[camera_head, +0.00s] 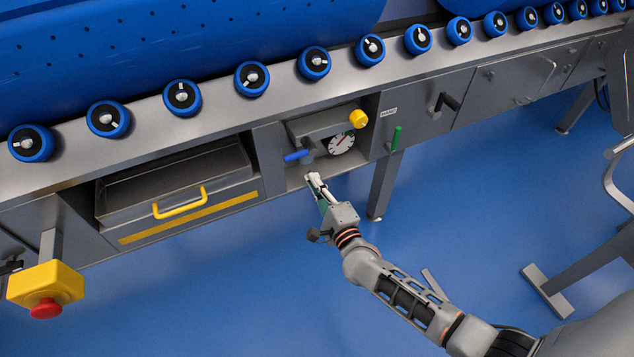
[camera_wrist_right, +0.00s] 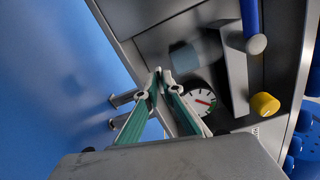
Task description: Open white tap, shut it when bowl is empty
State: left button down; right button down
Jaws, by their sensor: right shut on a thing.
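My right gripper (camera_head: 314,180) reaches up to the front of an open bay under the roller line. Its green fingers with pale tips (camera_wrist_right: 160,76) are closed together in the right wrist view. They are shut on a small white piece, which I take to be the white tap; the fingertips hide most of it, so how it is turned cannot be told. I cannot make out a bowl in either view. My left gripper is not in view.
The bay holds a blue lever (camera_head: 298,156), a round gauge (camera_head: 341,144) and a yellow knob (camera_head: 358,118). A green lever (camera_head: 396,138) is to the right. A drawer with a yellow handle (camera_head: 181,203) and an emergency stop (camera_head: 46,288) are at left.

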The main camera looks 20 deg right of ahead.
jog(key=shift+w+r+n+p, duration=0.15)
jog(key=shift+r+n, duration=0.05)
jog(key=shift+n, duration=0.45)
jog(key=shift+w+r+n+p, duration=0.1)
jog(key=shift+r+n+p, duration=0.05)
jog(key=shift+n, duration=0.5)
jog(key=c, duration=2.2)
grip_release()
jog(key=shift+a, duration=0.1)
jog(key=shift+o, duration=0.2)
jog(key=s, duration=0.8)
jog(key=shift+d+f, duration=0.2)
jog(key=shift+f, duration=0.1)
jog(key=shift+s, duration=0.1)
